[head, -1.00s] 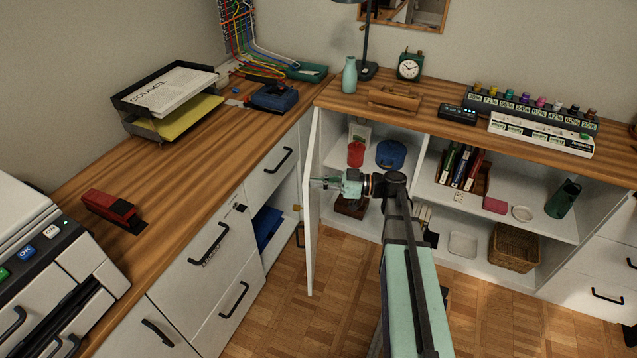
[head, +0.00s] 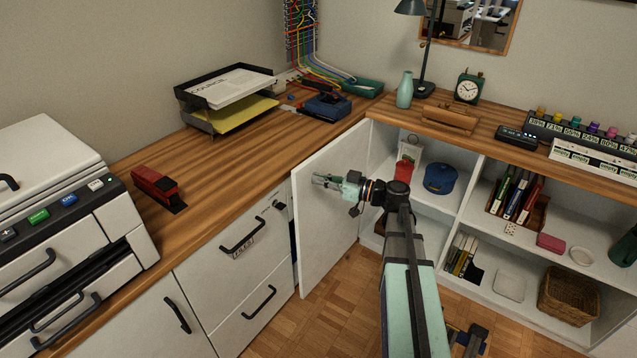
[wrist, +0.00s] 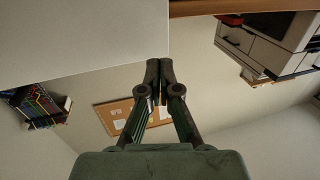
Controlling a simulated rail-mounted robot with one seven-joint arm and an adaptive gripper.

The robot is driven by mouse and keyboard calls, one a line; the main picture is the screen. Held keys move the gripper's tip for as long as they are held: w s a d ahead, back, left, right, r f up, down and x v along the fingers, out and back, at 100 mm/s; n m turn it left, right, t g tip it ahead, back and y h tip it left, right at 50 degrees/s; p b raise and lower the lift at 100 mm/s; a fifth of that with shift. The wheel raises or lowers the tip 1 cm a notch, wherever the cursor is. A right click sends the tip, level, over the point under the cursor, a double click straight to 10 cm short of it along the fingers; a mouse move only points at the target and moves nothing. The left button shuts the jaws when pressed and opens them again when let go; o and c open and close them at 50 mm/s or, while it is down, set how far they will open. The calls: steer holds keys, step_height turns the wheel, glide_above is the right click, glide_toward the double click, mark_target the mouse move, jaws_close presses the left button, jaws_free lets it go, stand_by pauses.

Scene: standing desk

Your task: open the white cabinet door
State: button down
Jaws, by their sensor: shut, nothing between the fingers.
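The white cabinet door (head: 325,220) stands swung wide open on the left side of the right-hand cabinet, in front of the drawers. Its inner face shows in the head view. My gripper (head: 318,181) is in front of that inner face, pointing left; I cannot tell whether it touches it. In the wrist view my fingers (wrist: 160,72) are together and empty. A large white panel (wrist: 80,40), apparently the door, fills the upper left there, with its edge near the fingertips. The door's handle is not in view.
The open cabinet shows a red container (head: 403,171), a blue pot (head: 440,178) and books (head: 515,195). White drawers (head: 245,270) stand left of the door, below the wooden counter (head: 225,180). A wicker basket (head: 568,294) sits on the low right shelf.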

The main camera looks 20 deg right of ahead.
steer(key=shift+s, duration=0.1)
steer(key=s+d+b, duration=0.2)
steer(key=s+d, duration=0.6)
steer(key=s, duration=0.3)
